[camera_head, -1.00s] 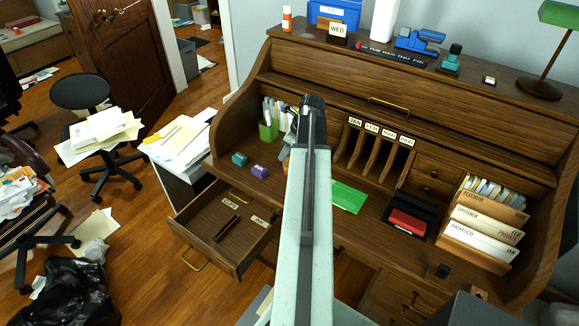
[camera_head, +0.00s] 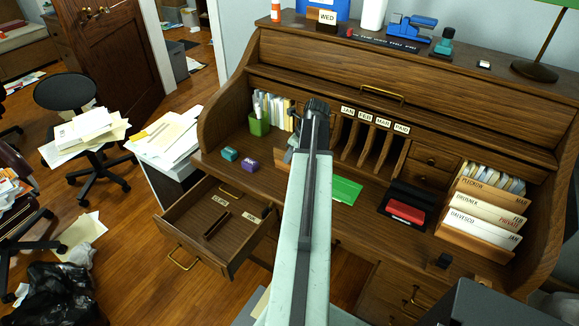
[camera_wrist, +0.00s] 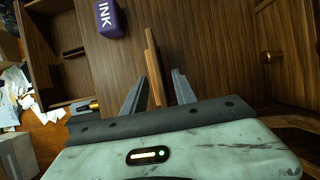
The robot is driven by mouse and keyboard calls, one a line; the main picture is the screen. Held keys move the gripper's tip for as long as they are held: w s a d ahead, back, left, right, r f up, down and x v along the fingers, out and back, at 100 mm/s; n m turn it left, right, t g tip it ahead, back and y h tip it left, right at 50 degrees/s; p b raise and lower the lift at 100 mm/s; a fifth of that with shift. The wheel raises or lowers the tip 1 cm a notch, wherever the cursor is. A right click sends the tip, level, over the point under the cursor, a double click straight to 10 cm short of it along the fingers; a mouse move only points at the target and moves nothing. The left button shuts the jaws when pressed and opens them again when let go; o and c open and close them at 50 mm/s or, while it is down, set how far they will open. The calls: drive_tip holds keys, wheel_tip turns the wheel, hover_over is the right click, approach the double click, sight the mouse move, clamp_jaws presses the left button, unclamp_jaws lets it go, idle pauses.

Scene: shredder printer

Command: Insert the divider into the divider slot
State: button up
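My gripper (camera_wrist: 158,82) shows in the wrist view with two grey fingers spread apart. A thin brown wooden piece, seemingly the divider (camera_wrist: 152,55), runs between them. The pigeonhole rack (camera_head: 371,145), labelled JAN, FEB, MAR and PAID, has upright wooden dividers. My arm covers its left end, and I cannot make out an empty divider slot.
An open drawer (camera_head: 186,229) juts out at the front left. A green card (camera_head: 345,190) and a red stamp pad (camera_head: 405,210) lie to the right.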

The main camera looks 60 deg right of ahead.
drive_tip(key=shift+w+f, duration=0.15)
drive_tip(key=shift+f, duration=0.2)
clamp_jaws()
idle(1.2)
